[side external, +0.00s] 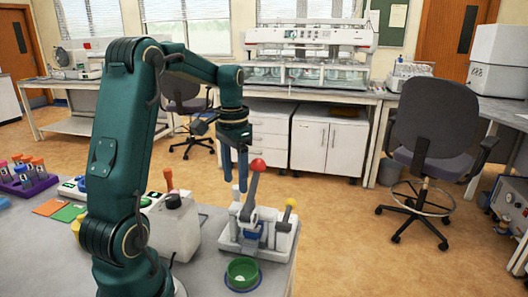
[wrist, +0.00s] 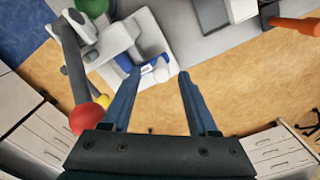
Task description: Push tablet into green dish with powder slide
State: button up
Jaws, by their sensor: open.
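The white device (side external: 258,240) stands near the table's front edge, with a red-knobbed lever (side external: 254,182), a yellow knob (side external: 291,203) and a blue part (side external: 254,231). The green dish (side external: 242,270) sits in front of it; a small pale spot shows inside, but I cannot tell what it is. My gripper (side external: 236,184) is open and empty, with its blue fingers pointing down behind and left of the red knob. In the wrist view, the red knob (wrist: 84,120) lies left of the left finger, outside the jaws. I cannot make out a tablet.
A white bottle (side external: 175,228) with a dark cap stands left of the device. A purple rack (side external: 28,184) of tubes and orange and green cards (side external: 68,213) lie at the far left. An orange-handled tool (side external: 168,179) stands behind the bottle. Open floor lies beyond the table.

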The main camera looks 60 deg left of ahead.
jog(key=shift+r, duration=1.5)
notch_tip(320, 180, up, 5)
jog(key=shift+w+a+f, duration=0.1)
jog(key=shift+f, duration=2.5)
jog(key=shift+w+a+f, duration=0.1)
jog(key=shift+f, duration=2.5)
grip_shut()
